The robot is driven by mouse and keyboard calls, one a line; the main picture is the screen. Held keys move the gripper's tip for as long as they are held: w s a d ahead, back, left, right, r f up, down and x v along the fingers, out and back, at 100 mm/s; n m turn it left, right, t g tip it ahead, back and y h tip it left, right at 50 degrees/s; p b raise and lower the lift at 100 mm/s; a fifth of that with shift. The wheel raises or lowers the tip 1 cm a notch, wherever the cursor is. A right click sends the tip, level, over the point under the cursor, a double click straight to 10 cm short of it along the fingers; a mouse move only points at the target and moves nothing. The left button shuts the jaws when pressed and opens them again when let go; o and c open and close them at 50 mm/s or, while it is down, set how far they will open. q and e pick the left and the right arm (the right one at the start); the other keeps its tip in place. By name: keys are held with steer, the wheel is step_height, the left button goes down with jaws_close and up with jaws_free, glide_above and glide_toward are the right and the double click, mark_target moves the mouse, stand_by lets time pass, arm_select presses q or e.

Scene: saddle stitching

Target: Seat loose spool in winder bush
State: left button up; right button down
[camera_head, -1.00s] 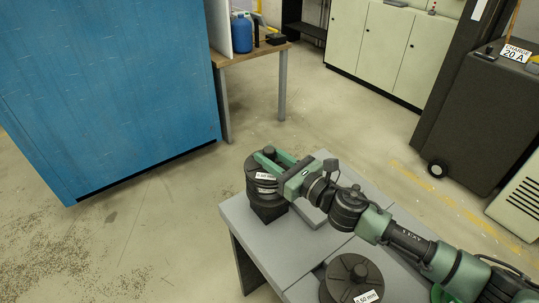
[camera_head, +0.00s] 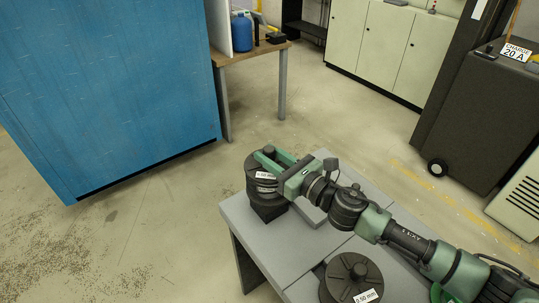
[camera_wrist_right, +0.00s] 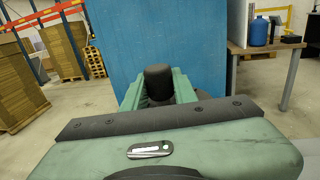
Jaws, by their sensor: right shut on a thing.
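A dark round spool (camera_head: 262,178) with a white "0.50 mm" label is at the far left corner of the grey table. It sits on or just over a dark square block (camera_head: 268,208), with another pale label strip just below; whether it is fully seated cannot be told. My right gripper (camera_head: 271,157) is shut on the knob at the spool's top. The right wrist view shows the dark knob (camera_wrist_right: 159,82) between the two green fingers. My left gripper is not in view.
Another dark spool (camera_head: 352,272) with a "0.50 mm" label lies at the table's near side, under my right arm. The grey table (camera_head: 285,250) has clear surface between them. A blue cabinet (camera_head: 110,90) and a wooden bench (camera_head: 250,54) stand beyond the table.

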steer(key=shift+r, duration=0.3)
steer(key=shift+f+b, duration=1.8)
steer(key=shift+f, duration=0.45)
steer(key=c, duration=1)
jaws_free()
steer(key=shift+c, duration=0.2)
steer(key=shift+s+f, duration=0.1)
steer(key=shift+f, duration=0.25)
steer(key=b+v, duration=0.1)
steer(key=v, duration=0.6)
steer(key=shift+s+d+r, duration=0.3)
steer(key=shift+r, duration=0.05)
